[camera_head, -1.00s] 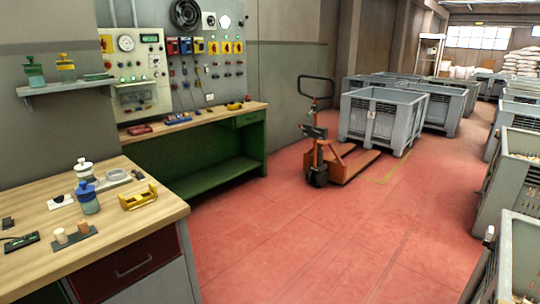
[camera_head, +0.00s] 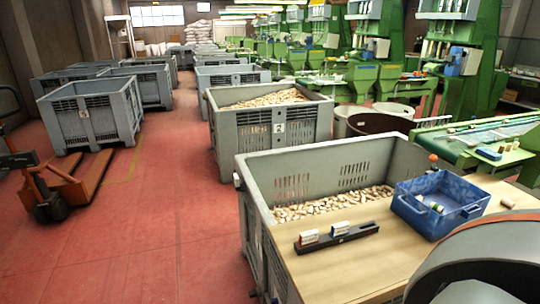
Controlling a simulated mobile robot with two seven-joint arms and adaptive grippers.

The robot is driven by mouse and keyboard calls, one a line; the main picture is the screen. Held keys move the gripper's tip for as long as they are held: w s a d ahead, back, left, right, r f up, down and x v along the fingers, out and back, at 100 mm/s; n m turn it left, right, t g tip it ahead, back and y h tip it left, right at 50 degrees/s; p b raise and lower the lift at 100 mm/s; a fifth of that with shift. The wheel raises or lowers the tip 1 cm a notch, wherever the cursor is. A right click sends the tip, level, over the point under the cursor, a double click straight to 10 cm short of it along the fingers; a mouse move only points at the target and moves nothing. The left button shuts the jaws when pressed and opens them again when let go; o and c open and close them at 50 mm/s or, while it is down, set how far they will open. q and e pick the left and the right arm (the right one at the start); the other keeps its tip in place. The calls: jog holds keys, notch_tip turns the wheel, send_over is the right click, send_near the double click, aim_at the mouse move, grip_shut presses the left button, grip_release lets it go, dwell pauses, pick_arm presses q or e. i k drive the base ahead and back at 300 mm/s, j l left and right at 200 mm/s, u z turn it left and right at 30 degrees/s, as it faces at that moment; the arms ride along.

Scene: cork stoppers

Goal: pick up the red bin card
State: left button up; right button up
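A small white card with red on it (camera_head: 309,238) stands in a slot of a black holder (camera_head: 352,240), at its left end. A second small white card with a darker, bluish edge (camera_head: 340,229) stands to its right in the same holder. The holder lies on a light wooden board (camera_head: 345,270) at the lower right. The lettering on the cards is too small to read. Neither of my grippers is in view.
A blue crate (camera_head: 440,205) with corks stands on the board's right part. A grey bin of corks (camera_head: 300,165) stands behind the board. A large rounded grey shape fills the lower right corner. Red floor (camera_head: 150,240) is open at left, beside a pallet truck (camera_head: 60,190).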

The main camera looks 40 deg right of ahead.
aim_at(309, 237)
jog(key=i+j+z, duration=0.1)
jog(key=z, duration=0.35)
jog(key=i+j+z, duration=0.1)
jog(key=z, duration=0.35)
jog(key=i+j+z, duration=0.1)
jog(key=j+z, duration=0.15)
jog(key=z, duration=0.2)
jog(key=i+j+z, duration=0.1)
jog(key=z, duration=0.25)
jog(key=j+z, duration=0.55)
jog(key=z, duration=0.2)
